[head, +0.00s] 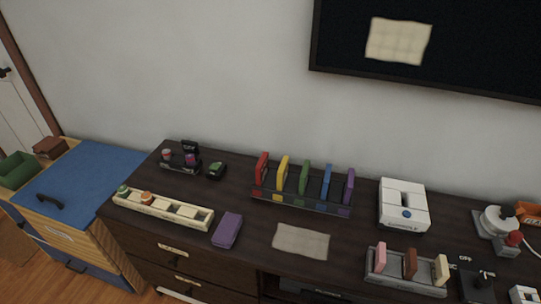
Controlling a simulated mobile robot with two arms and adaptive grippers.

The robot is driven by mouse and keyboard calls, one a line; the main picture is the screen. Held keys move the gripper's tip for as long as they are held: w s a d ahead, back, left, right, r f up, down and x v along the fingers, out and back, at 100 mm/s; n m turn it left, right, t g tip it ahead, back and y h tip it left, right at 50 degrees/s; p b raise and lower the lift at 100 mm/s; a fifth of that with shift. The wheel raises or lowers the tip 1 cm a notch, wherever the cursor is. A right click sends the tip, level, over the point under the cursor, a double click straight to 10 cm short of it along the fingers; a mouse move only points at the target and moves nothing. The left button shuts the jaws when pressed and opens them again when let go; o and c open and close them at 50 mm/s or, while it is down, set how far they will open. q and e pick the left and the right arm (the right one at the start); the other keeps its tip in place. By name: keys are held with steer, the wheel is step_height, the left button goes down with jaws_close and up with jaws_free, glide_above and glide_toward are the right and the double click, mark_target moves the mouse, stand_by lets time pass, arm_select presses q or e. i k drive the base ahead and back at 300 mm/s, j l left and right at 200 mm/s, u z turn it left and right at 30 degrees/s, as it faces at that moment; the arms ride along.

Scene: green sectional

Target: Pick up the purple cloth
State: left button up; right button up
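A purple block-like item (227,230), perhaps a folded cloth, lies on the dark dresser top (250,245) near its front edge, between the cream tray and a flat beige cloth (301,242). A second purple item (349,187) stands upright as the rightmost piece in a clear rack (300,203); it is thin and flat, and its material is unclear.
A cream compartment tray (162,210) is left of the purple block. Red (262,168), yellow, green and blue upright pieces share the rack. A white box (403,205) and a grey holder (405,274) stand right. A dark wall screen (450,45) hangs above.

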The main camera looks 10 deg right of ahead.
mark_target(224, 236)
steer(key=k+l+u, duration=0.1)
steer(key=l+u, duration=0.25)
steer(key=k+l+u, duration=0.15)
steer(key=u, duration=0.25)
